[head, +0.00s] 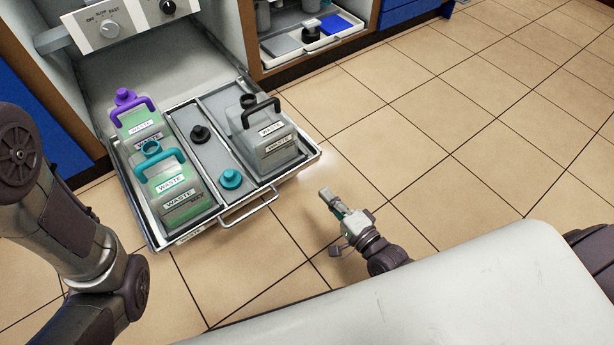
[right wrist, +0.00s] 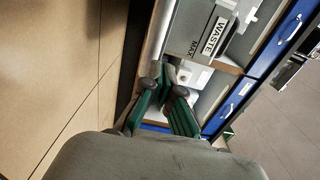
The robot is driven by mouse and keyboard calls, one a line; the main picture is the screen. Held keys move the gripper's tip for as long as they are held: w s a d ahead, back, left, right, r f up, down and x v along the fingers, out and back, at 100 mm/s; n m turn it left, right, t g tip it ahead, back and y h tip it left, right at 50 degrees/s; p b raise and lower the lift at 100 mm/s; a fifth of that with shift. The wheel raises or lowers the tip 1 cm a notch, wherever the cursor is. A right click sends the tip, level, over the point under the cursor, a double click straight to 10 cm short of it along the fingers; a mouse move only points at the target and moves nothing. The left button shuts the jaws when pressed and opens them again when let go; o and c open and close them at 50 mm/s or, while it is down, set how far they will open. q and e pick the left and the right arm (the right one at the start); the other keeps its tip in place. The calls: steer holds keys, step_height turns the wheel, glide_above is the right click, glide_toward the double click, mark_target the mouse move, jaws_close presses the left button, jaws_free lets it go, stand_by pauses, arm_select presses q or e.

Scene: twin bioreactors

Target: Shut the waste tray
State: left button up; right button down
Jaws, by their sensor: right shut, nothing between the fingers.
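The waste tray (head: 296,168) is pulled out of the cabinet at the left of the head view, with a metal bar handle (head: 250,208) on its front. It holds a purple-capped bottle (head: 140,125), a teal-capped bottle (head: 176,190) and a black-handled bottle (head: 270,145), all labelled waste. My right gripper (head: 328,196) is shut and empty, to the right of the handle and apart from it. In the right wrist view my gripper (right wrist: 167,78) shows green fingers below a waste bottle (right wrist: 205,35). My left arm shows at the left edge; its gripper is out of view.
Black (head: 200,134) and teal (head: 231,179) caps sit in the tray's middle strip. A second tray (head: 318,43) with a blue item stands in the cabinet bay to the right. A control panel with knobs (head: 110,29) is above the waste tray. Tiled floor (head: 440,130) is clear at right.

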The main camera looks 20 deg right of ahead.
mark_target(301, 166)
steer(key=b+x, duration=0.4)
steer(key=x, duration=0.3)
steer(key=shift+w+a+f, duration=0.1)
steer(key=shift+w+f, duration=0.1)
steer(key=shift+w, duration=0.15)
steer(key=shift+w+a+r, duration=0.15)
steer(key=shift+w, duration=0.3)
